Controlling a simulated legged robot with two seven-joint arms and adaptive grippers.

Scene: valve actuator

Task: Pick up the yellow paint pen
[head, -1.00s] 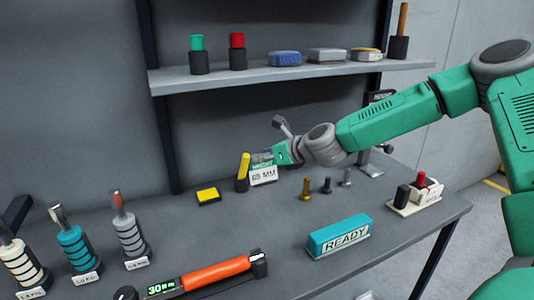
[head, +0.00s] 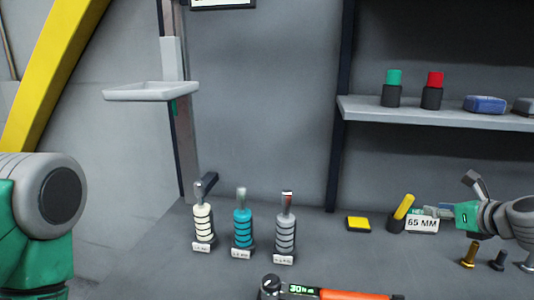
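The yellow paint pen (head: 404,206) stands in a small black holder (head: 396,224) on the bench, leaning to the right, its lower end hidden in the holder. My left gripper is out of view; only part of my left arm shows at the left edge.
A yellow-topped block (head: 358,223) lies left of the pen holder. A brass bolt (head: 468,255) and darker bolts stand near my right gripper. Several banded tools stand at the left, and an orange-handled tool (head: 350,295) lies in front. The shelf (head: 430,115) overhangs behind.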

